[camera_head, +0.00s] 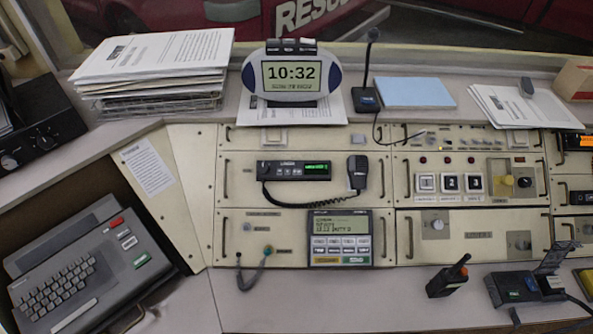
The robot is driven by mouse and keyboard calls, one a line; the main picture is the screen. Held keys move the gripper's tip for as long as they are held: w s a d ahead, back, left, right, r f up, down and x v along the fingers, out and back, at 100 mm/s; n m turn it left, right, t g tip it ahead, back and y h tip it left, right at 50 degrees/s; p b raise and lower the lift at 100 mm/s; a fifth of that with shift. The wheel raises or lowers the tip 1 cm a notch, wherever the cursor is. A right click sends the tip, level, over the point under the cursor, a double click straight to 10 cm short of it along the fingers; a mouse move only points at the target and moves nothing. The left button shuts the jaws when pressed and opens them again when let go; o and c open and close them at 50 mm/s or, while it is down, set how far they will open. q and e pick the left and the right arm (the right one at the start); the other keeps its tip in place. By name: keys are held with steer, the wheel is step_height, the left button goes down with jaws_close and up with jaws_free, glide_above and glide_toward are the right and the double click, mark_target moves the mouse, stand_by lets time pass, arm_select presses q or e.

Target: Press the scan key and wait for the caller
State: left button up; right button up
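A grey desk unit (341,259) with a lit display and rows of keys is set in the middle of the console. The key labels are too small to read, so I cannot tell which is the scan key. A black radio (292,170) with a small green display sits above it, its handset (357,173) hanging at the right on a coiled cord. Neither of my grippers is in view, and nothing touches the keys.
A keyboard terminal (75,275) lies at the left. A walkie-talkie (447,279) and a black device with a cable (514,289) stand at the front right. A clock (291,74), gooseneck microphone (367,98) and paper stack (155,62) are behind. The front desk centre is clear.

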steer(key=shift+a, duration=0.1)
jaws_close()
